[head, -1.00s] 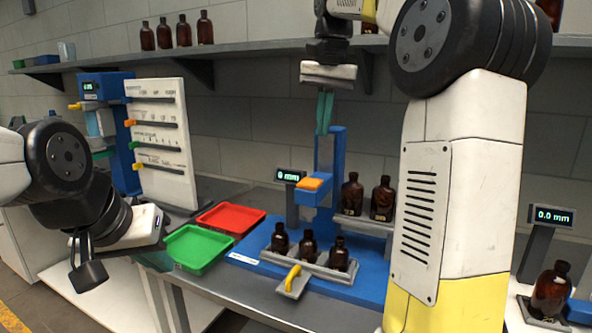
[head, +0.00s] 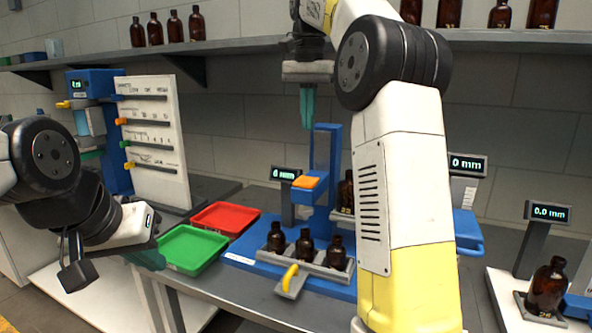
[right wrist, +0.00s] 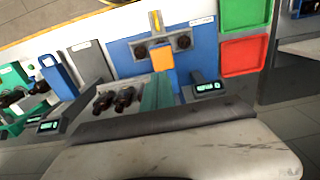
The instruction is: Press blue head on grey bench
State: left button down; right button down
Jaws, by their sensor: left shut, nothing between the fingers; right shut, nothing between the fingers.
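The blue press head (head: 312,195), with an orange pad (head: 306,182) on top, juts from a blue column on a blue base (head: 240,262) on the grey bench (head: 225,292). Below and in front of it, several amber bottles (head: 306,246) stand in a grey holder with a yellow handle (head: 290,276). My right gripper (head: 307,122) is shut and empty, pointing down above the pad with a gap. In the right wrist view its fingers (right wrist: 158,95) reach towards the orange pad (right wrist: 162,58). My left gripper (head: 148,259) is shut and empty beside the green tray.
Green (head: 190,250) and red (head: 227,218) trays lie left of the press. A small display (head: 285,174) stands beside the column. More bottles sit on the wall shelf (head: 480,40). My right arm hides part of the bench right of the press.

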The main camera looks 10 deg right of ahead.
aim_at(308, 181)
notch_tip(308, 181, down, 13)
jog(key=shift+r, duration=0.1)
dwell(0.3)
notch_tip(308, 181, down, 6)
jog(key=shift+s+f, duration=0.15)
dwell(0.3)
jog(key=shift+d+r, duration=0.1)
jog(key=shift+r, duration=0.3)
notch_tip(308, 181, up, 14)
dwell(0.5)
